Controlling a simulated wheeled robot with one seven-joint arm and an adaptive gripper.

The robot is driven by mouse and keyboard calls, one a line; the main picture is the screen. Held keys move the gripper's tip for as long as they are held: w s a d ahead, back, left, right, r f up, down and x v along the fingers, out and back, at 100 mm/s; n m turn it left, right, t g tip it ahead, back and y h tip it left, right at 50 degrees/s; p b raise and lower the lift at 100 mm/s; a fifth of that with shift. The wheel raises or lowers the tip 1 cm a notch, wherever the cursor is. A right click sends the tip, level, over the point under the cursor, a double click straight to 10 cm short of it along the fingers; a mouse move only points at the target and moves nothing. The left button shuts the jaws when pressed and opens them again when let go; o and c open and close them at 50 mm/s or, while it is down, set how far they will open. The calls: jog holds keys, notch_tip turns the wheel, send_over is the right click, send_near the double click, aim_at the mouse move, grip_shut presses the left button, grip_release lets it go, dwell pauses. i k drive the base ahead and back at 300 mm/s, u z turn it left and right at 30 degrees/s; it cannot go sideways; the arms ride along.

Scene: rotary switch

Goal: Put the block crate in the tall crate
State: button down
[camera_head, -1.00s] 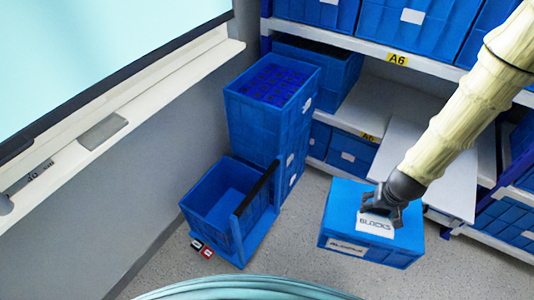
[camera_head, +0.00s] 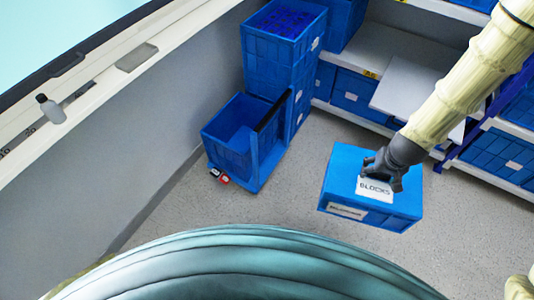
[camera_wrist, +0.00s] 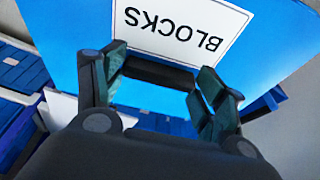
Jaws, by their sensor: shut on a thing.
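The block crate (camera_head: 338,170) is a closed blue box with white BLOCKS labels on its top and side. My gripper (camera_head: 382,180) is shut on its top, by the BLOCKS label. The crate appears held above the grey floor, though its clearance is hard to judge. In the wrist view, my gripper (camera_wrist: 160,82) has its fingers around a dark bar at the crate's top (camera_wrist: 275,40). A tall blue crate (camera_head: 268,62) stands at the back left, with dark blue contents at its top. The block crate is in front and to the right of it.
An open, empty-looking blue crate (camera_head: 228,150) with a dark handle bar stands before the tall crate. Small red and black blocks (camera_head: 220,177) lie beside it. Shelving with blue bins (camera_head: 350,90) lines the back. A windowed wall is left. Floor between the crates is clear.

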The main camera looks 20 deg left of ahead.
aim_at(243, 137)
jog(key=z, duration=1.55)
jog(key=i, duration=2.6)
jog(key=u, duration=3.65)
